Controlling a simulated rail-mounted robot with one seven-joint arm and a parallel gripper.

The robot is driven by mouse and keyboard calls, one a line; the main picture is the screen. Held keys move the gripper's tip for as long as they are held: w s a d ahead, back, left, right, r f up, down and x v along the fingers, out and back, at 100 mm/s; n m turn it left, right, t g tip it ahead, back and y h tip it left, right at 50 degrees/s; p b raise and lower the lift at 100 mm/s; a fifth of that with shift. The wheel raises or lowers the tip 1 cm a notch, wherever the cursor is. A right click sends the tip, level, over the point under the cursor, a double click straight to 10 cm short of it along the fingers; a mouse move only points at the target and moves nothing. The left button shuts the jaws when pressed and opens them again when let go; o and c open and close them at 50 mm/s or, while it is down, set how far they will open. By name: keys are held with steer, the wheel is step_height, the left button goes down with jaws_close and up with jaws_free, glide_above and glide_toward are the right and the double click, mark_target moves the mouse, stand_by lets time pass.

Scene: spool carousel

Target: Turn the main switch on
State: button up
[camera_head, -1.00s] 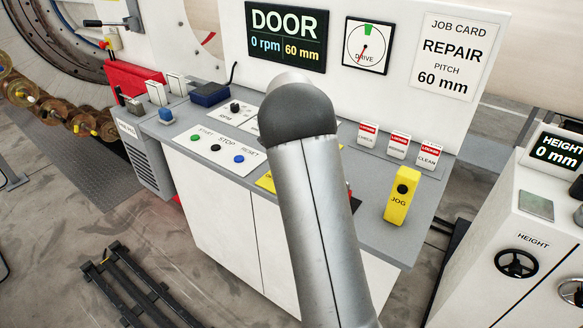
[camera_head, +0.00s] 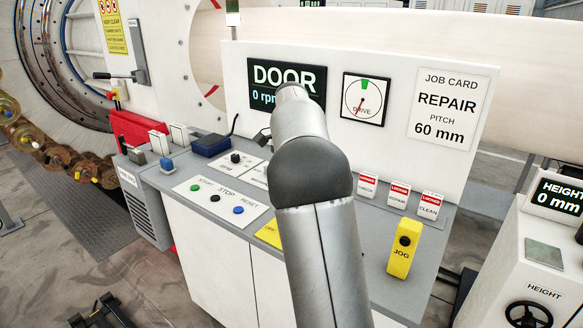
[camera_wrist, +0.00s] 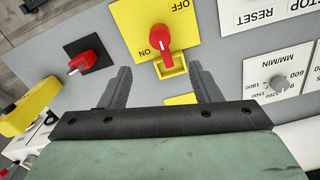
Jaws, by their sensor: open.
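The main switch is a red rotary knob (camera_wrist: 160,38) on a yellow plate (camera_wrist: 125,22) marked OFF and ON, upside down in the wrist view. The knob's grip runs towards my gripper, with a white mark on it; I cannot tell for sure which setting it is at. A small yellow bracket (camera_wrist: 172,69) is at its lower end. My gripper (camera_wrist: 162,72) is open and empty, its fingers on either side of the bracket, with the knob just beyond. In the head view, only a corner of the yellow plate (camera_head: 268,234) shows; my arm hides the switch and gripper.
Another red knob on a black plate (camera_wrist: 84,60) and a yellow jog box (camera_wrist: 28,108) are left of my gripper in the wrist view. A grey dial (camera_wrist: 279,83) is to the right. Covered switches (camera_head: 398,194) stand at the desk's back right, below the upright panel.

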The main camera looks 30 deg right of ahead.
steer(key=shift+r, duration=1.55)
steer(key=shift+a, duration=0.1)
steer(key=s+a+f+n, duration=0.4)
steer(key=s+a+n, duration=0.1)
steer(key=s, duration=0.6)
steer(key=s+a+f+n, duration=0.5)
steer(key=s+a, duration=0.1)
steer(key=s, duration=0.5)
steer(key=s+a+f+n, duration=0.5)
steer(key=s+a, duration=0.1)
steer(key=s, duration=0.5)
steer(key=shift+s+a+t, duration=0.15)
steer(key=shift+a+t, duration=0.15)
